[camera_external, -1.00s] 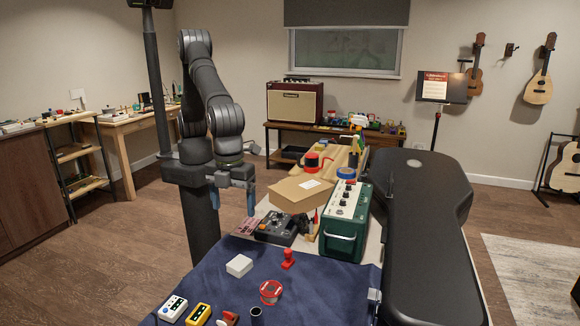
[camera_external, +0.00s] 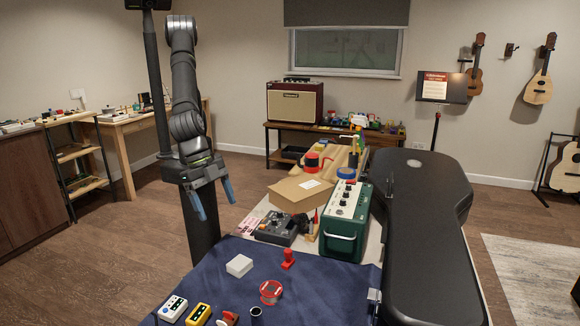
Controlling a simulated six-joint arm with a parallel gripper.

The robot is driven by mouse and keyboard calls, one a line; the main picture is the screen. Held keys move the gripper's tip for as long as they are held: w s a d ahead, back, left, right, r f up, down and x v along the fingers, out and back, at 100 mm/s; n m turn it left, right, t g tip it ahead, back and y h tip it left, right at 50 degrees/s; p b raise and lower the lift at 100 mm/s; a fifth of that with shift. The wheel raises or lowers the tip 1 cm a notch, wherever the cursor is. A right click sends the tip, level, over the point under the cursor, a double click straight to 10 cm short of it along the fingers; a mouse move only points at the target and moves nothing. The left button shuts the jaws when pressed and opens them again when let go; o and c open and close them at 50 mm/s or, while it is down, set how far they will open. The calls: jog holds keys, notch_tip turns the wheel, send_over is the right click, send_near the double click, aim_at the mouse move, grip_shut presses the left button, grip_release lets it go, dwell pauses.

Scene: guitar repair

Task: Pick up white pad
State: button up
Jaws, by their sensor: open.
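The white pad (camera_external: 239,265) is a small white block lying on the dark blue cloth (camera_external: 210,276), left of a red stamp-like object. My gripper (camera_external: 215,203) has two blue fingers spread apart with nothing between them. It hangs up and to the left of the white pad in the picture, apart from it, near the far left edge of the cloth. The pad is in full view.
A red stamp-like object (camera_external: 288,258) and a red-rimmed spool (camera_external: 271,292) are right of the pad. Small pedals (camera_external: 172,308) line the front edge. A cardboard box (camera_external: 300,193), a dark device (camera_external: 275,228) and a green amplifier (camera_external: 345,222) stand behind. Bare cloth surrounds the pad.

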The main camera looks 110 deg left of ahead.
aim_at(239, 262)
jog(key=shift+n, duration=0.4)
jog(key=x, duration=1.7)
jog(key=shift+d+f, duration=0.1)
jog(key=shift+f, duration=0.05)
jog(key=shift+c, duration=0.4)
jog(key=c, duration=1)
